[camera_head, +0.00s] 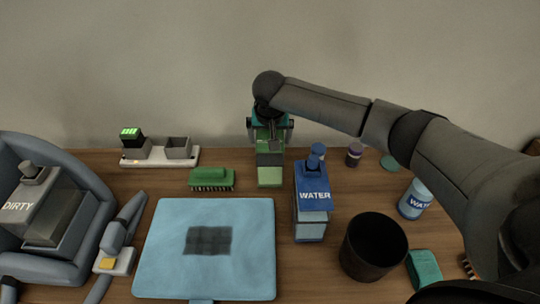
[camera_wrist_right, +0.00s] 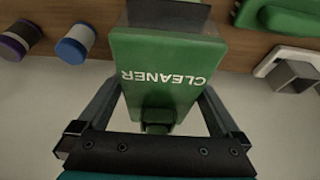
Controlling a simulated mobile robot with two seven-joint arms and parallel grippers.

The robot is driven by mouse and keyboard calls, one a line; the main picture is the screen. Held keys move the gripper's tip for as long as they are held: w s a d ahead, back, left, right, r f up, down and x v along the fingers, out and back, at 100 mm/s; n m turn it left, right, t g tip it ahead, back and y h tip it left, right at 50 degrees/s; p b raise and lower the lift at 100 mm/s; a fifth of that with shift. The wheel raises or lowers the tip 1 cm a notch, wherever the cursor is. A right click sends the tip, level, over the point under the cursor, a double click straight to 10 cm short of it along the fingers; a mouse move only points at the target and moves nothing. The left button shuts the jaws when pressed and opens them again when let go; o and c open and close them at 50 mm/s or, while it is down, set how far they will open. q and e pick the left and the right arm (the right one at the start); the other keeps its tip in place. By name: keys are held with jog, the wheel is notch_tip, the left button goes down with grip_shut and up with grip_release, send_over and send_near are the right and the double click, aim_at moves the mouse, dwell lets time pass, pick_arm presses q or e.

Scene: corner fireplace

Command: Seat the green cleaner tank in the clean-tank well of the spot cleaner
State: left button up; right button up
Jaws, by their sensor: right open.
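The green cleaner tank (camera_head: 270,174) stands upright on the wooden table near the wall. Its white CLEANER label appears upside down in the right wrist view (camera_wrist_right: 165,78). My right gripper (camera_head: 270,130) is above the tank, pointing down. In the right wrist view its fingers (camera_wrist_right: 160,108) are spread on either side of the tank's cap end, open and not visibly closed on it. The blue-grey spot cleaner (camera_head: 88,183) is at the far left, cut by the frame edge, with a grey tank marked DIRTY (camera_head: 18,206) on it. I cannot make out the clean-tank well.
A blue WATER tank (camera_head: 312,200) stands close to the right of the green tank. A green brush (camera_head: 212,180) and a charger (camera_head: 160,158) lie left. A blue mat (camera_head: 165,235) covers the front. A black bin (camera_head: 373,250) and WATER bottle (camera_head: 415,200) are right.

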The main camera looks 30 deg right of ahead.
jog(key=shift+w+f, duration=0.15)
jog(key=shift+f, duration=0.2)
grip_shut()
dwell(0.7)
